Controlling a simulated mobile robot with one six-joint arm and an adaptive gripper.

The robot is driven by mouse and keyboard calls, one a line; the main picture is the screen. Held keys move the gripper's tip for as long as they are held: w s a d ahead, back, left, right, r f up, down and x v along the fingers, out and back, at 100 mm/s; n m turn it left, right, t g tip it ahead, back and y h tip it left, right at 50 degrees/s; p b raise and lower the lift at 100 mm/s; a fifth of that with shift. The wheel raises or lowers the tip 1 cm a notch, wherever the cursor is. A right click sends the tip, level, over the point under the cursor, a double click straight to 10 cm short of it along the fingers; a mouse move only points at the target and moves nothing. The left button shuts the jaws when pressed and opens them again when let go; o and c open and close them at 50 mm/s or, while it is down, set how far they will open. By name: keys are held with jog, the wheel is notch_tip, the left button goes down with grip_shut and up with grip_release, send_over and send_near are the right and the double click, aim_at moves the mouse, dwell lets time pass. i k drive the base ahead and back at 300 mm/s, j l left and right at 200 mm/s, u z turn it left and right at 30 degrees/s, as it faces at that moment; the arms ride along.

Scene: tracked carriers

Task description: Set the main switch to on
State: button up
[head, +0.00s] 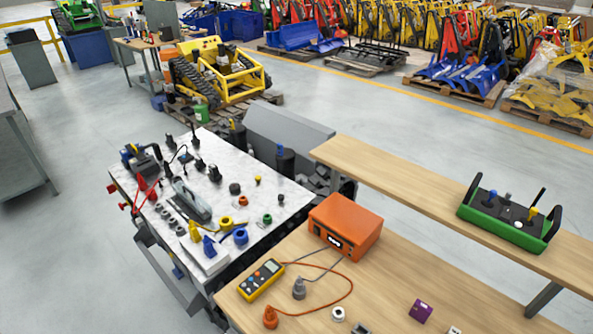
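My gripper is not in view. No part in the head view is clearly readable as the main switch, and no on or off marking can be made out. A white-topped bench or carrier deck (135,163) at the left centre bears several small black, red, yellow, blue and green parts. An orange box (350,216) with a small dark display stands on the wooden table. A green control box (508,230) with levers stands on the raised shelf at right.
The wooden table (400,275) also holds a yellow meter (261,280), an orange plug (270,317), a grey plug (299,289), loose cables and a purple block (420,311). A yellow tracked machine (235,78) stands behind. Grey floor (60,245) is open at left.

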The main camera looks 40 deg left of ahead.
aim_at(112, 188)
jog(key=u, duration=2.75)
jog(key=i+j, duration=0.2)
jog(key=i, duration=0.35)
jog(key=i+j, duration=0.2)
jog(key=i, duration=0.4)
jog(key=i+j, duration=0.15)
jog(key=i, duration=0.4)
jog(key=i+j, duration=0.2)
jog(key=i, duration=0.4)
jog(key=i+j, duration=0.2)
jog(key=i, duration=0.35)
jog(key=i+j+u, duration=0.1)
jog(key=i, duration=0.45)
jog(key=i+j, duration=0.25)
jog(key=i, duration=0.35)
